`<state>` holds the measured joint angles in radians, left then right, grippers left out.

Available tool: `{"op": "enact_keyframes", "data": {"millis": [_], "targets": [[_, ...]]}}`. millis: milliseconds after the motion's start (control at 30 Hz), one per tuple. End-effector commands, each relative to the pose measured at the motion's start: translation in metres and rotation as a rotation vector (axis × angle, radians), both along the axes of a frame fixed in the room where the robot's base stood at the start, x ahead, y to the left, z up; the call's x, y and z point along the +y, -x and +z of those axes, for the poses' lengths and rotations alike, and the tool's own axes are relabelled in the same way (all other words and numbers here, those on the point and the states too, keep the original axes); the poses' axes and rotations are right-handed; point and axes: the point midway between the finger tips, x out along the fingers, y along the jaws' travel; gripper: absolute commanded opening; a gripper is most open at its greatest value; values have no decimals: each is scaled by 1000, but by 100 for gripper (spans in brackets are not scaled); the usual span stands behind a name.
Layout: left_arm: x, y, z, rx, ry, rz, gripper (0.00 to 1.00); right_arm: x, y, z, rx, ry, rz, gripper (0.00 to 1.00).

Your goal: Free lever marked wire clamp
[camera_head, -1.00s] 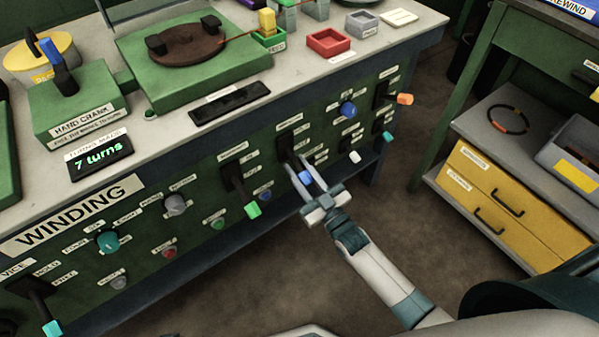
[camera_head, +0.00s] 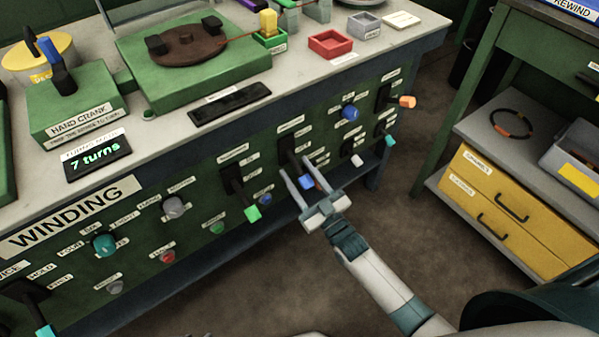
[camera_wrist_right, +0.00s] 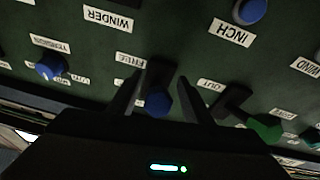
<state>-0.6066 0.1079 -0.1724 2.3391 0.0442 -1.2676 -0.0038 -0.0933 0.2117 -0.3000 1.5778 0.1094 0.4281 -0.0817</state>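A lever with a blue tip (camera_head: 307,182) hangs from a black slot plate (camera_head: 291,146) on the green front panel. Its label in the head view is too small to read. My right gripper (camera_head: 295,165) is open, with one finger on each side of this lever. In the right wrist view, upside down, the blue tip (camera_wrist_right: 157,104) sits between the two open fingers (camera_wrist_right: 160,90), with a gap to each side. A FREE label (camera_wrist_right: 131,60) is beside the lever there. My left gripper is not in view.
A green-tipped lever (camera_head: 252,213) stands left of the gripper, and a blue knob (camera_head: 349,112) and white-tipped lever (camera_head: 356,160) to its right. The bench top above holds a winder (camera_head: 190,50) and a "7 turns" display (camera_head: 97,157). A yellow drawer cabinet (camera_head: 520,215) stands right. Floor between is clear.

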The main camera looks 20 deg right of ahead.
Motion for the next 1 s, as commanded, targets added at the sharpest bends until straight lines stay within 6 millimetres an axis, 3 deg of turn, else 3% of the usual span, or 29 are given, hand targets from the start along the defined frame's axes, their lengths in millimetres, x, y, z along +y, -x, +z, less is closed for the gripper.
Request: {"op": "enact_keyframes", "data": {"millis": [333, 533, 767, 1000], "targets": [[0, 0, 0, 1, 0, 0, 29, -2, 1, 0, -1, 0, -1, 45], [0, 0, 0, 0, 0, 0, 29, -6, 13, -4, 0, 1, -1, 45], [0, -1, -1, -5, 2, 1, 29, -16, 45, -14, 1, 1, -1, 45], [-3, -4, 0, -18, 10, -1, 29, -31, 90, -28, 2, 1, -1, 45]]}}
